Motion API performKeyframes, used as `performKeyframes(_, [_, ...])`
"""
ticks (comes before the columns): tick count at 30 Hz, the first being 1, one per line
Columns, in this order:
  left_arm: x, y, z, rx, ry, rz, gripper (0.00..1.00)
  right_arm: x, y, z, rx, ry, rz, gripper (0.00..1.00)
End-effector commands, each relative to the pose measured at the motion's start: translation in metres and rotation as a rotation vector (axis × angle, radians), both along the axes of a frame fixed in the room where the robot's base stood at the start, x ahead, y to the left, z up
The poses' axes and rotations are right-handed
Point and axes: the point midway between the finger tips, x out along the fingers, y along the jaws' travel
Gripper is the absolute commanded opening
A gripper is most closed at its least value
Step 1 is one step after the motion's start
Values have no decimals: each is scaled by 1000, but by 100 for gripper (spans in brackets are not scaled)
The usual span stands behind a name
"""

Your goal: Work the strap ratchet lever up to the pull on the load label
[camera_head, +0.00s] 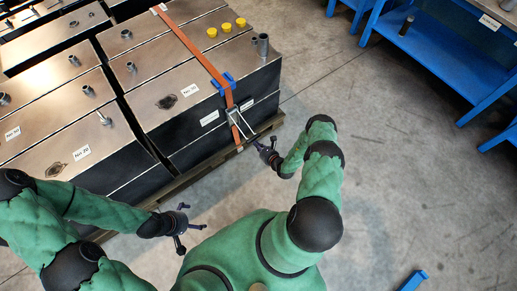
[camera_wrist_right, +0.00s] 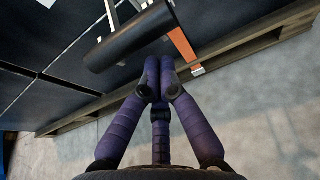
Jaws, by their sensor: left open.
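An orange strap (camera_head: 196,55) runs over a large dark metal-topped box (camera_head: 160,60) and down its near side. The metal strap ratchet lever (camera_head: 237,127) stands out from the box's side near its lower corner. In the right wrist view its black cylindrical handle (camera_wrist_right: 130,38) lies across the top. My right gripper (camera_head: 268,152) is just beside the lever; its fingers (camera_wrist_right: 160,68) are drawn together at the handle's lower edge, and I cannot tell if they touch it. White labels (camera_head: 209,118) are on the box's side; their text is too small to read. My left gripper (camera_head: 181,219) is open and empty, away from the strap.
The boxes stand on a wooden pallet (camera_head: 214,163). Yellow caps (camera_head: 226,27) and metal stubs (camera_head: 262,44) rise from the box top. A blue corner protector (camera_head: 224,83) sits under the strap at the edge. A blue bench (camera_head: 455,65) stands at upper right; concrete floor between is clear.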

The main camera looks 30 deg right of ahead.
Motion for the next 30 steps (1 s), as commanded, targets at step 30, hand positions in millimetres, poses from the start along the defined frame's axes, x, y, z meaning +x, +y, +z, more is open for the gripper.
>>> performKeyframes(30, [0, 0, 33, 0, 0, 0, 100, -3, -1, 37, -6, 70, 0, 0])
